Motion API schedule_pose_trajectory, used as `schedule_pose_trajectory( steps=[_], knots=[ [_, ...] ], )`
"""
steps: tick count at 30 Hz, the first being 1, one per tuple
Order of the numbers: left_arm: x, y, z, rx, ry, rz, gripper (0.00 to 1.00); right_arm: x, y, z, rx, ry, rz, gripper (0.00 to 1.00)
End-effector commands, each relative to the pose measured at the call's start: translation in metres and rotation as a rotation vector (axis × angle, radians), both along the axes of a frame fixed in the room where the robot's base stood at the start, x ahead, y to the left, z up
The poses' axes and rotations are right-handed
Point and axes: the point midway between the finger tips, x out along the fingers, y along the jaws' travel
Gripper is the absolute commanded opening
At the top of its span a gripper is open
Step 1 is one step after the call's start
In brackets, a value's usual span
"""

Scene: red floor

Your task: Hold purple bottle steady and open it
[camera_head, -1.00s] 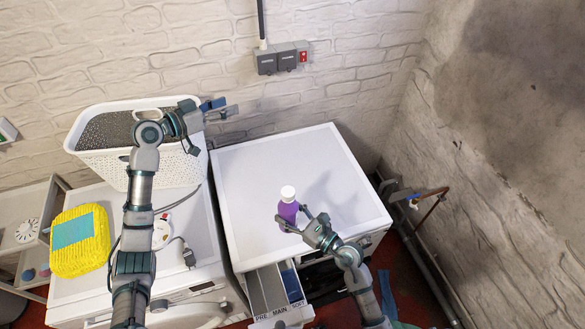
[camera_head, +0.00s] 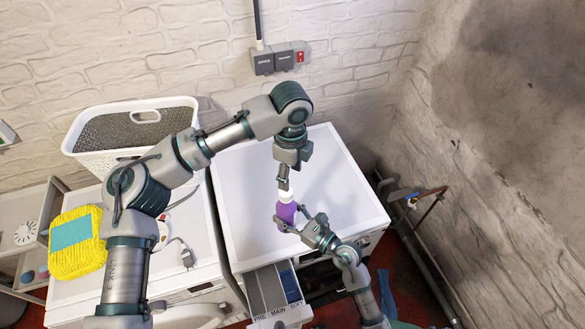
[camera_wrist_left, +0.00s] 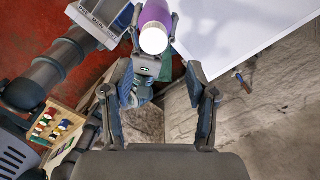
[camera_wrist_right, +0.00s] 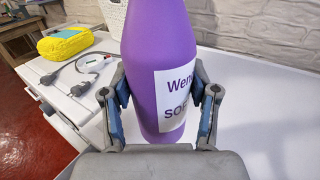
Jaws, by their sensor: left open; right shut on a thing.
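My left gripper (camera_head: 284,180) points down just above the cap. In the left wrist view, its fingers (camera_wrist_left: 165,85) are open, and the white cap (camera_wrist_left: 153,38) lies beyond the fingertips, near the top of the picture. From the head, the left fingers partly overlap the cap.
An open detergent drawer (camera_head: 272,292) juts out at the machine's front. A white basket (camera_head: 95,160) and a yellow packet (camera_head: 75,255) sit on the left machine. A pipe with a valve (camera_head: 412,200) is by the right wall. The machine top's back is clear.

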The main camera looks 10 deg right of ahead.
Motion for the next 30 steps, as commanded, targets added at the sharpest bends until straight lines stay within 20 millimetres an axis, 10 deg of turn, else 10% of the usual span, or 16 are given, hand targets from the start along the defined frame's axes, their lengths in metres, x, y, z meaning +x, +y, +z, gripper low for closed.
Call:
schedule_pose_trajectory(
  steps=[12, 24, 30],
  knots=[
    [-0.001, -0.001, -0.062, -0.002, 0.001, 0.003, 0.58, 0.000, -0.002, 0.001, 0.002, -0.002, -0.001, 0.00],
    [-0.001, -0.001, -0.071, -0.004, 0.000, 0.004, 0.58, 0.000, -0.002, 0.001, 0.002, -0.002, 0.000, 0.00],
    [0.000, -0.001, -0.071, -0.006, -0.001, 0.004, 0.08, -0.001, -0.001, 0.001, 0.001, -0.003, 0.002, 0.00]
  ],
)
